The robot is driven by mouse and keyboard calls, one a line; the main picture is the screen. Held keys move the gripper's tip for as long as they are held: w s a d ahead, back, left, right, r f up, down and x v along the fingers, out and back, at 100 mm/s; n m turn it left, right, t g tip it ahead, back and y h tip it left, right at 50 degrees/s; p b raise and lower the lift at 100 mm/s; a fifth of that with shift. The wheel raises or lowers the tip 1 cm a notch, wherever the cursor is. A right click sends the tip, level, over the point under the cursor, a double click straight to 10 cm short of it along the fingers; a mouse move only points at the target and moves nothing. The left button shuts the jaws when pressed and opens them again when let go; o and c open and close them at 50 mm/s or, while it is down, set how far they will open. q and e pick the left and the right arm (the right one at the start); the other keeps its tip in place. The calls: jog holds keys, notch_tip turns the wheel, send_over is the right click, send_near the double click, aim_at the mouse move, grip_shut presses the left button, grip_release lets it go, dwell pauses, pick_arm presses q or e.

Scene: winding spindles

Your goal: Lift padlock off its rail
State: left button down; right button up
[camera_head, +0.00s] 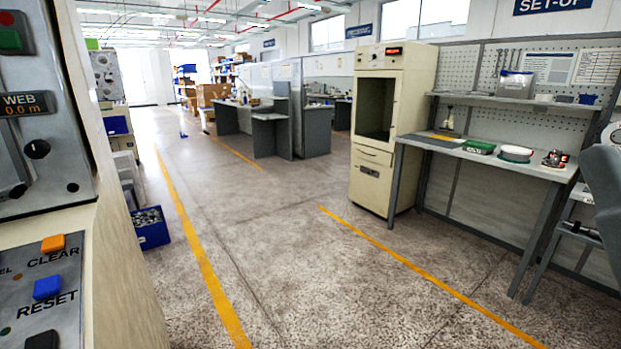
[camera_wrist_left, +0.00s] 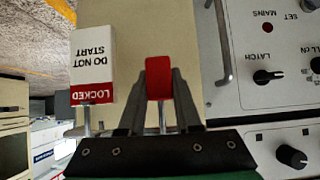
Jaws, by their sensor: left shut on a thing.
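In the left wrist view, my left gripper (camera_wrist_left: 160,92) is shut on a red padlock (camera_wrist_left: 158,66), with one dark finger on each side of its body. A thin metal piece, likely its shackle, shows between the fingers below the body. A short metal rail (camera_wrist_left: 74,132) shows at the lower left and is mostly hidden behind my gripper. I cannot tell whether the shackle is still around the rail. A red and white tag (camera_wrist_left: 92,62) reading LOCKED, DO NOT START hangs beside the padlock. The head view shows neither gripper nor the padlock.
In the wrist view, a control panel (camera_wrist_left: 250,88) with knobs and a metal handle (camera_wrist_left: 223,45) stands close on the right. In the head view, a machine panel with a blue RESET button (camera_head: 47,287) is at the left, and a blue bin (camera_head: 151,236) sits on open floor.

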pick_arm(q)
jog(key=shift+r, duration=0.1)
jog(key=shift+r+p, duration=1.05)
jog(key=s+d+b, duration=0.2)
jog(key=s+d, duration=0.2)
jog(key=s, duration=0.1)
jog(key=shift+s+d, duration=0.15)
jog(key=shift+s, duration=0.15)
dwell(0.4)
